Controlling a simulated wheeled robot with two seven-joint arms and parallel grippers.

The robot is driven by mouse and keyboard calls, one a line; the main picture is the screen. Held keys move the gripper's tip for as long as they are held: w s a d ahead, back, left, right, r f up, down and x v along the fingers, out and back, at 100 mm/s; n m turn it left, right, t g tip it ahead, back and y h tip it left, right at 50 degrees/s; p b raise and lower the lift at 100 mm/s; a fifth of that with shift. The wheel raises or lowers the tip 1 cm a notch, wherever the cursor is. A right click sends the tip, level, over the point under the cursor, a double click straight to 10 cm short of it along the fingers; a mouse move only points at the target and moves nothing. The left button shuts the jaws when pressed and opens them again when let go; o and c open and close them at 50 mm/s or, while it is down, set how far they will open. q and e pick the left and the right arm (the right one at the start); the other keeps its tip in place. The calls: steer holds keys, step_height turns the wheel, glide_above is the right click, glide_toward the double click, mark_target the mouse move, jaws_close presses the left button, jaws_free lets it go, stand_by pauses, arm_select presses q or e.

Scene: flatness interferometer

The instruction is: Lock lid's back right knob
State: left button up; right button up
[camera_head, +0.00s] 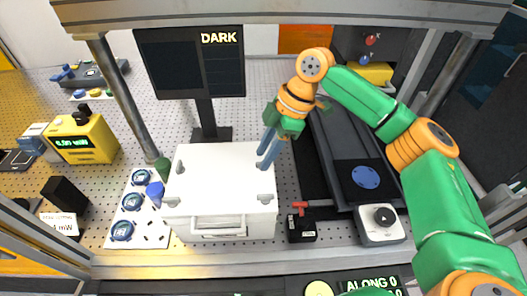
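The white box's lid (222,172) is closed flat on the box in the middle of the table. Grey knobs show at its back left (180,167), front left (173,202) and front right (264,198) corners. The back right knob cannot be made out; my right gripper (262,160) covers that corner. Its two blue-grey fingers point down and left, tips at the corner, with a gap between them. I cannot see anything held there, nor whether the tips touch the lid. My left gripper is out of view.
A monitor reading DARK (192,62) stands behind the box. A green (162,169) and a blue (155,193) item stand close to its left, by a white board (150,233). A black block with a red handle (301,229) sits at right. Metal frame posts flank the area.

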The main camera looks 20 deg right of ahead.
steer(key=shift+w+a+f, duration=0.15)
steer(key=shift+a+f, duration=0.1)
steer(key=shift+f, duration=0.2)
steer(key=shift+d+f, duration=0.2)
steer(key=shift+f, duration=0.05)
steer(key=shift+d+f, duration=0.1)
steer(key=shift+d, duration=0.4)
steer(key=c, duration=0.3)
steer(key=shift+a, duration=0.2)
jaws_close()
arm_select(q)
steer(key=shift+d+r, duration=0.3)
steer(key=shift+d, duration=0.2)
